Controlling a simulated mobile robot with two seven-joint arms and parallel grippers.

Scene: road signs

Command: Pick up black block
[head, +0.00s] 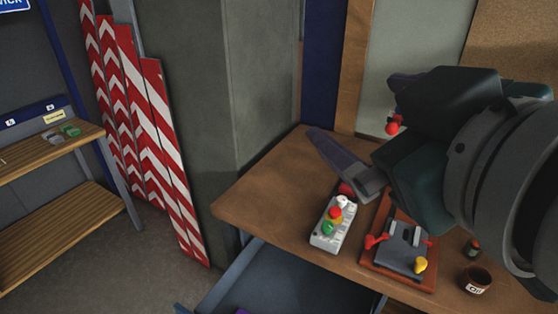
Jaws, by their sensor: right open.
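I cannot make out a clear black block in the head view. A dark grey block-like piece (402,247) with red handles and a yellow knob sits on a reddish-brown board (372,262) on the wooden workbench (265,190). My right gripper (366,156) comes in from the right, above the back of the bench. It is open, and I see nothing held in it. Its dark body and arm hide the right part of the bench. My left gripper is out of view.
A pale control box (341,223) with red, yellow and green buttons lies left of the board. A dark mug (475,279) and a small dark bottle (472,248) stand to its right. Red-white striped boards (150,140) lean near a wooden shelf (60,235) at left.

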